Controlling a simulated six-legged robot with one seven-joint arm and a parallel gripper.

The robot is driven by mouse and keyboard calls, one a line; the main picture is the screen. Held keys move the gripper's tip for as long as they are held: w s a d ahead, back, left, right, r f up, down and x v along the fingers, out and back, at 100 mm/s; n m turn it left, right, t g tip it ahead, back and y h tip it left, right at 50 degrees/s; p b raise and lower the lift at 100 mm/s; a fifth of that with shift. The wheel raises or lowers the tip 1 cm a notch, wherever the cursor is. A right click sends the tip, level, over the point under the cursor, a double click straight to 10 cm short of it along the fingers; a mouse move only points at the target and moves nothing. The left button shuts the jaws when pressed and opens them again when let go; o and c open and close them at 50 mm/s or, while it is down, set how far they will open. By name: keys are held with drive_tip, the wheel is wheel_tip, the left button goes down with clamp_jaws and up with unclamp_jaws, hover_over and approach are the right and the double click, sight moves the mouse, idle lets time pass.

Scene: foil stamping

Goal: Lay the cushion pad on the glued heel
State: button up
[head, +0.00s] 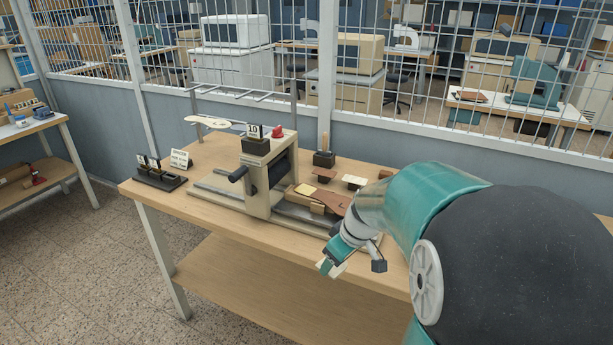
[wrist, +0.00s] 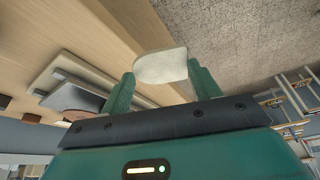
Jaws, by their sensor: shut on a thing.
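My gripper (head: 331,265) is in front of the workbench's near edge at the press's right end. In the wrist view, my gripper (wrist: 162,84) is shut on a cream, curved pad (wrist: 161,66), held between its two green fingers. The pad also shows as a small pale piece in the head view (head: 339,270). A brown sole-shaped piece (head: 333,202) lies on the press bed, with a yellowish patch (head: 304,190) at its left end. I cannot tell for certain which part is the glued heel. The pad is apart from the brown piece.
The press (head: 257,180), with a dark hand lever, stands on the wooden bench (head: 215,213). Small brown and cream pieces (head: 354,180) stand on low holders behind the bed. A black rack (head: 158,178) and a sign (head: 180,158) are at left. The bench's front left is clear.

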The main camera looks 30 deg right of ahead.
drive_tip(key=w+a+f+m, duration=0.2)
drive_tip(key=w+a+f, duration=0.3)
drive_tip(key=w+a, duration=0.2)
drive_tip(key=w+a+f+m+h, duration=0.1)
drive_tip(key=w+a+f+m, duration=0.1)
drive_tip(key=w+a+f, duration=0.3)
drive_tip(key=w+a, duration=0.3)
drive_tip(key=a, duration=0.1)
drive_tip(key=shift+w+a+f, duration=0.15)
drive_tip(key=shift+a+f, duration=0.2)
